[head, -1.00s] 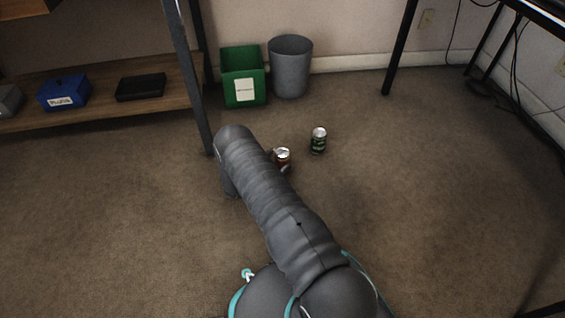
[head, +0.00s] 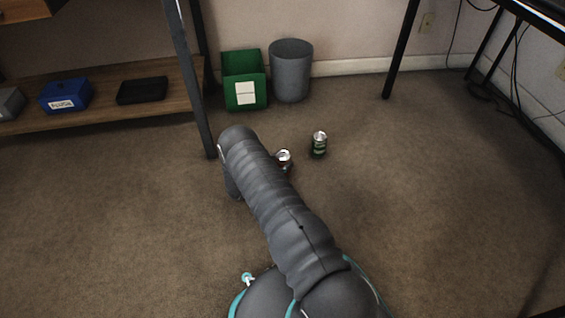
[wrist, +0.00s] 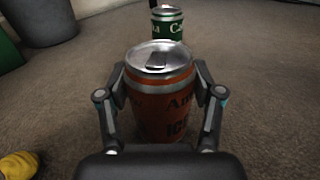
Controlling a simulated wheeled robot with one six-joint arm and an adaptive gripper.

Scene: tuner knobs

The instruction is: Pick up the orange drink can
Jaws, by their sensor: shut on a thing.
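The orange drink can (wrist: 160,100) stands upright between the two fingers of my gripper (wrist: 163,105) in the wrist view, with a silver top and dark lettering. The fingers press on both its sides, so my gripper is shut on it. In the head view the can (head: 284,158) shows mostly its silver top beside my arm, which hides its lower part and most of my gripper. I cannot tell whether the can is clear of the carpet.
A green can (head: 319,144) stands just beyond the orange one, also in the wrist view (wrist: 168,22). A green bin (head: 244,82) and grey bin (head: 290,70) stand by the wall. A yellow object (wrist: 18,165) lies at the wrist view's lower left. Carpet to the right is open.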

